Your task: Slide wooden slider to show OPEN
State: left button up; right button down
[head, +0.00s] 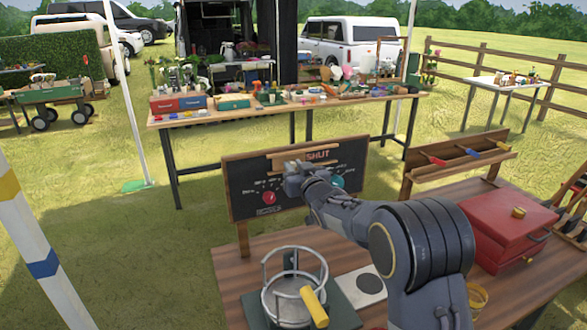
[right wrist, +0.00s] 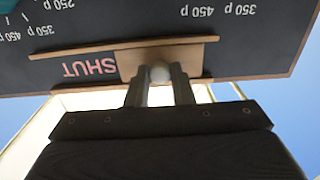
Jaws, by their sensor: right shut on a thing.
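The chalkboard sign (head: 243,185) stands upright in the head view, with red SHUT lettering showing in its framed slot. The wooden slider (right wrist: 135,62) is beside the lettering in the right wrist view, where the board appears upside down. The slider covers the other part of the slot, so no OPEN lettering shows. My right gripper (right wrist: 160,76) is shut on the slider's pale round knob (right wrist: 160,74), with one finger on each side. In the head view, my right gripper (head: 296,171) is in front of the board and hides most of the slider. My left gripper is not in view.
Below, a round wire frame with a yellow handle (head: 314,307) stands on the wooden table. A red box (head: 500,225) and a tool rack (head: 460,163) stand to the right.

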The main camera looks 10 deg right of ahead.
jog(key=d, duration=0.3)
jog(key=w+d, duration=0.1)
jog(key=d, duration=0.2)
jog(key=d+p, duration=0.1)
jog(key=d, duration=0.2)
jog(key=shift+w+d, duration=0.3)
jog(key=shift+w, duration=0.1)
jog(key=c, duration=1.3)
grip_release()
jog(key=shift+d, duration=0.15)
jog(key=shift+s, duration=0.35)
jog(key=s, duration=0.2)
jog(key=s+d+b, duration=0.1)
jog(key=s, duration=0.1)
jog(key=s+b, duration=0.1)
jog(key=s, duration=0.2)
jog(key=shift+d, duration=0.15)
